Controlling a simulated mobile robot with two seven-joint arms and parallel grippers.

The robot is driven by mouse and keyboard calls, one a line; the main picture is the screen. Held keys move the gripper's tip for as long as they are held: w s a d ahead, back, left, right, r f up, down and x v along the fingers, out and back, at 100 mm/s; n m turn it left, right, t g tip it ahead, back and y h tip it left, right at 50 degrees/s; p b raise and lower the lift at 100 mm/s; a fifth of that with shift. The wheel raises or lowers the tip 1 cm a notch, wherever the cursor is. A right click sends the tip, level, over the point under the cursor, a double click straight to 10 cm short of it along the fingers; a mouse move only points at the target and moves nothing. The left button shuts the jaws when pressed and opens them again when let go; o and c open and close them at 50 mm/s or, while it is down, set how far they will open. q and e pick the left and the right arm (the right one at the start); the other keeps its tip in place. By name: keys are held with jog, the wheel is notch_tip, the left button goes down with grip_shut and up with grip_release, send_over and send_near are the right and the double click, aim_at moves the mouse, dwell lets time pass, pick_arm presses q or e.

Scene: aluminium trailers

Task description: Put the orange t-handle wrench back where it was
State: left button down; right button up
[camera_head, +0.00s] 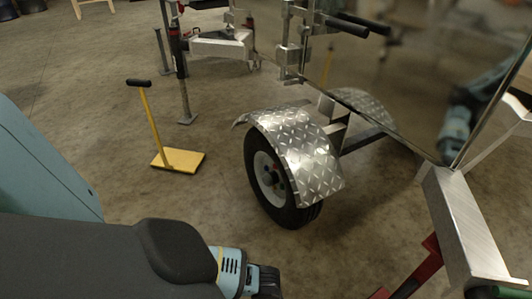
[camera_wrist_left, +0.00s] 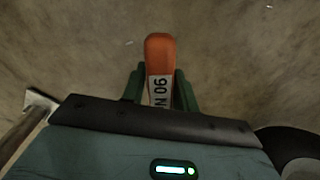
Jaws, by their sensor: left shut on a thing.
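The handle points away from the gripper above the concrete floor; the rest of the wrench is hidden. In the head view my left arm comes in at the bottom left, its end cut off by the lower edge, so the wrench does not show there.
A trailer's tread-plate fender (camera_head: 300,150) and black tyre (camera_head: 262,185) stand ahead of my left arm. A yellow stand (camera_head: 180,160) with a black handle is on the floor at left. A metal beam (camera_head: 465,225) and a red support (camera_head: 415,268) are at lower right.

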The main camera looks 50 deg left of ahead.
pick_arm(q)
jog(key=f+b, duration=0.1)
jog(key=f, duration=0.2)
jog(key=shift+s+b, duration=0.2)
jog(key=shift+b, duration=0.15)
jog(key=shift+f, duration=0.2)
pick_arm(e)
jog(key=shift+x, duration=1.15)
jog(key=shift+w+d, duration=0.15)
jog(key=shift+w, duration=0.05)
pick_arm(q)
jog(key=c, duration=1.1)
grip_release()
jog(key=shift+f, duration=0.15)
jog(key=shift+r, duration=0.55)
notch_tip(320, 180, up, 11)
jog(key=p, duration=0.6)
jog(key=shift+r+p, duration=0.15)
jog(key=shift+p, duration=0.2)
pick_arm(e)
notch_tip(320, 180, up, 6)
jog(key=shift+r+t, duration=0.25)
jog(key=shift+t, duration=0.05)
jog(key=shift+w, duration=0.15)
